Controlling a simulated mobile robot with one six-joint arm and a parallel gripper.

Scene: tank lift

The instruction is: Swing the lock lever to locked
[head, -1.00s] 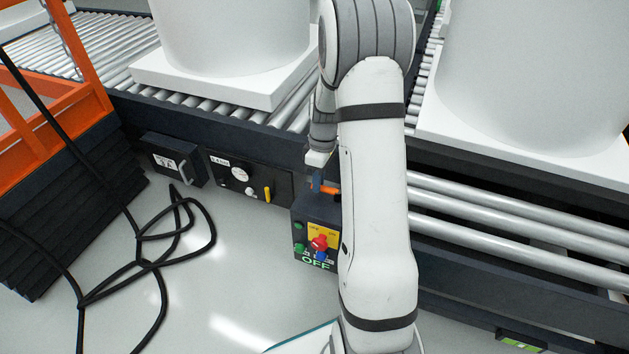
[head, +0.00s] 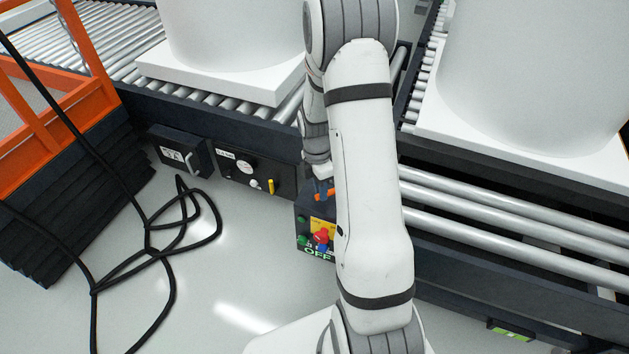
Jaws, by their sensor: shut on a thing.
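An orange lever (head: 327,193) shows at the top of the dark control box (head: 304,226), beside the rail under the conveyor. My gripper (head: 319,188) reaches down to it from above and is shut on it; a small blue part shows there. My forearm hides most of the lever and the right side of the box, so the lever's exact angle cannot be told. The box front has a red knob (head: 321,237) on a yellow plate, green and blue buttons, and the word OFF.
A panel with a gauge and a yellow lever (head: 271,186) and a box with a grey handle (head: 190,161) are on the conveyor side. Black cable (head: 150,250) loops over the floor. White tanks stand on rollers above; an orange frame (head: 50,130) is at left.

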